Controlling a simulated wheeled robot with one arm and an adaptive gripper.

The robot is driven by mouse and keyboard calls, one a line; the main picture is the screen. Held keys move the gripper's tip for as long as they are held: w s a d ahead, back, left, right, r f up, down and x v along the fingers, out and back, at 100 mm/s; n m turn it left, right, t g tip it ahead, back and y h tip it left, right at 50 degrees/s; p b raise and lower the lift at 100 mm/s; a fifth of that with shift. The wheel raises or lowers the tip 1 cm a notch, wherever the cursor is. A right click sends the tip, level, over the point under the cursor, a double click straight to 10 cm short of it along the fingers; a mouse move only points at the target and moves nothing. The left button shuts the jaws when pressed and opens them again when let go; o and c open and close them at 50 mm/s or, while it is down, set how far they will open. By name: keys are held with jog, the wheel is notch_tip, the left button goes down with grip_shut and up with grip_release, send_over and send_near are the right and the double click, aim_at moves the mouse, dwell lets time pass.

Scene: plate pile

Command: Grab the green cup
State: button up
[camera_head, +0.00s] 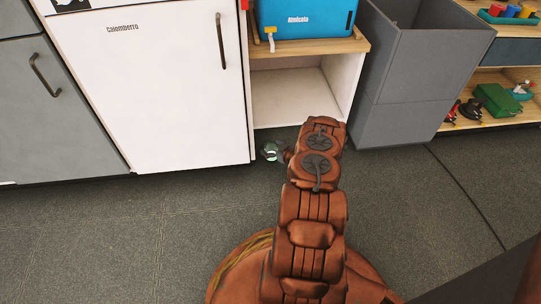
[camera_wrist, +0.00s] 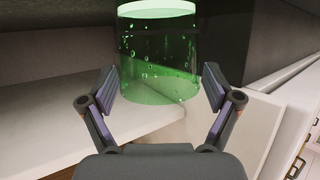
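The green cup (camera_wrist: 158,55) is see-through with small bubble-like specks, and it fills the upper middle of the wrist view. My gripper (camera_wrist: 160,88) is open, with one finger on each side of the cup. The fingertips are close to the cup's sides; I see no clear grip on it. In the head view the cup (camera_head: 271,150) is a small green patch low by the shelf front, at the left of my arm's far end. My arm hides part of it, and the fingers (camera_head: 285,155) are hardly visible there.
A low white shelf (camera_head: 290,95) stands just behind the cup, with a blue box (camera_head: 305,18) on top. A white cabinet (camera_head: 165,85) is at the left, and a grey bin (camera_head: 415,75) at the right. The grey floor (camera_head: 130,235) is clear at left.

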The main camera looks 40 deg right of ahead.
jog(key=c, duration=1)
jog(key=shift+r, duration=0.2)
jog(key=shift+s+a+r+p, duration=0.75)
jog(key=shift+s+a+p, duration=0.65)
jog(key=shift+s+a, duration=0.45)
jog(key=shift+s+a+r+p, duration=0.8)
jog(key=shift+s+a+p, duration=0.55)
jog(key=shift+s+a, duration=0.55)
jog(key=shift+s+a+r+p, duration=0.75)
jog(key=shift+s+a+p, duration=0.8)
jog(key=shift+a, duration=0.45)
jog(key=shift+s, duration=0.15)
